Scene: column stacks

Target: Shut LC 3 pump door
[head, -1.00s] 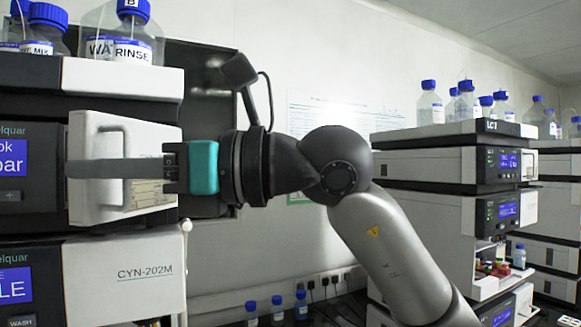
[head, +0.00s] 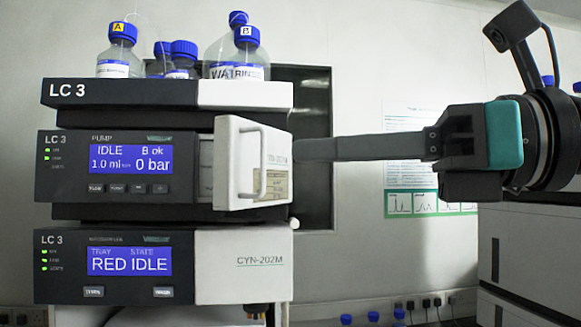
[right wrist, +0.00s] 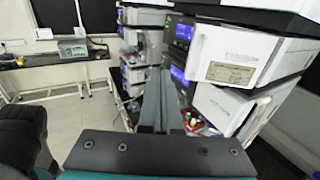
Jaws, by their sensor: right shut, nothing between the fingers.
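The LC 3 pump (head: 105,167) is the module with the blue "IDLE 0 bar" display. Its white door (head: 225,165) stands ajar at the right of that display. The door's handle side is swung out toward me, and a grey inner part shows in the gap. My right gripper (head: 297,150) comes from the right, shut and empty. Its long fingers point left, with the tips at the door's right edge; I cannot tell whether they touch it. The right wrist view shows the shut fingers (right wrist: 157,100) left of a white labelled door panel (right wrist: 240,62). My left gripper is not in view.
Bottles with blue caps (head: 235,50) stand on top of the LC 3 stack. The sampler module (head: 130,262) is below the pump. A poster (head: 410,150) hangs on the wall behind. The wrist view shows other stacks (right wrist: 140,45) and a bench (right wrist: 60,72).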

